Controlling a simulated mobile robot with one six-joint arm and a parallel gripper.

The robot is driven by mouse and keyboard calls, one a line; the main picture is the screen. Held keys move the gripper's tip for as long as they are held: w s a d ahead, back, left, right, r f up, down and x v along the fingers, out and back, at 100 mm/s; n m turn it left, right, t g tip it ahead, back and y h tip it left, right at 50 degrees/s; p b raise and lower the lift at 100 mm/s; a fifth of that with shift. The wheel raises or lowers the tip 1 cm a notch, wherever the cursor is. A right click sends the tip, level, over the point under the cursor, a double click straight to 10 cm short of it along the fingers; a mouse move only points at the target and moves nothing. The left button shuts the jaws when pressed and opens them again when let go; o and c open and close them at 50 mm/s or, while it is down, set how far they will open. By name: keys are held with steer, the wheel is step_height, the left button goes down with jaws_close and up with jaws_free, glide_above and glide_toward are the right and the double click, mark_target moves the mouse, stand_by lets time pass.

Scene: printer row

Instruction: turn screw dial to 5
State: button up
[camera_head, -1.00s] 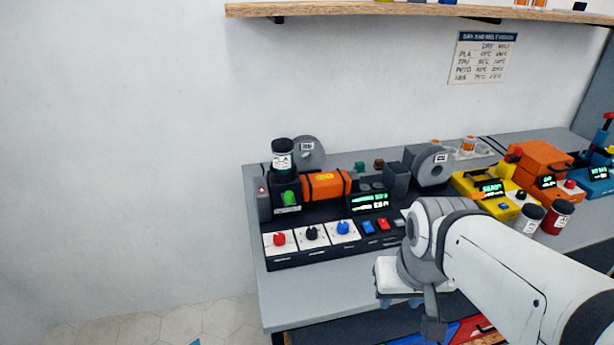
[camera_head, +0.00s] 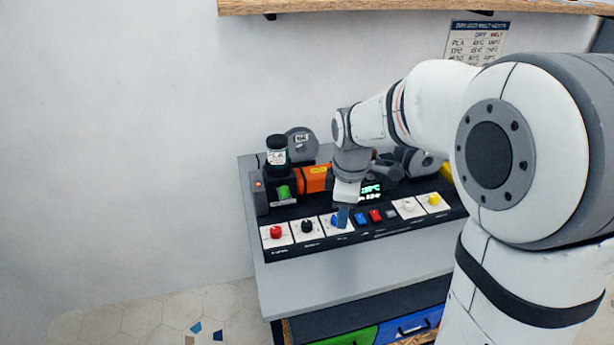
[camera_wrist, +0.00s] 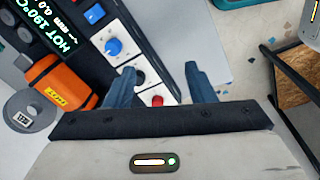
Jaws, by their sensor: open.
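A black control panel (camera_head: 375,231) carries a row of dials on white plates: a red dial (camera_head: 276,232), a black dial (camera_head: 307,227), a blue dial (camera_head: 335,221), a white dial (camera_head: 409,206) and a yellow dial (camera_head: 434,200). Their captions are too small to read, so I cannot tell which is the screw dial. My gripper (camera_head: 343,214) points down over the panel near the blue dial, partly covering it. In the wrist view my gripper (camera_wrist: 160,68) is open and empty. The black dial (camera_wrist: 139,77) and red dial (camera_wrist: 157,101) show between its fingers; the blue dial (camera_wrist: 113,46) is outside them.
Blue and red buttons (camera_head: 368,216) sit right of the blue dial. Behind the panel are an orange cylinder (camera_head: 314,179), a dark jar (camera_head: 277,150) and a lit display (camera_head: 371,190), partly hidden by my arm. A wooden shelf (camera_head: 380,7) runs above. The bench front (camera_head: 345,262) is clear.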

mark_target(307, 223)
steer(key=w+a+f+n+p, duration=0.1)
steer(key=w+a+n, duration=0.1)
steer(key=n, duration=0.1)
steer(key=w+a+f+n, duration=0.2)
steer(key=w+a+n, duration=0.1)
steer(key=w+a+f+n+g+p, duration=0.1)
steer(key=w+a+n, duration=0.2)
steer(key=shift+w+f+n+p, duration=0.25)
steer(key=shift+f+n+p, duration=0.05)
steer(key=shift+f, duration=0.1)
steer(key=shift+w+a+f, duration=0.1)
steer(key=shift+f, duration=0.2)
steer(key=shift+n, duration=0.3)
step_height(307, 223, down, 8)
steer(key=shift+r+p, duration=0.2)
steer(key=shift+p, duration=0.55)
steer(key=shift+c, duration=0.3)
steer(key=c, duration=0.9)
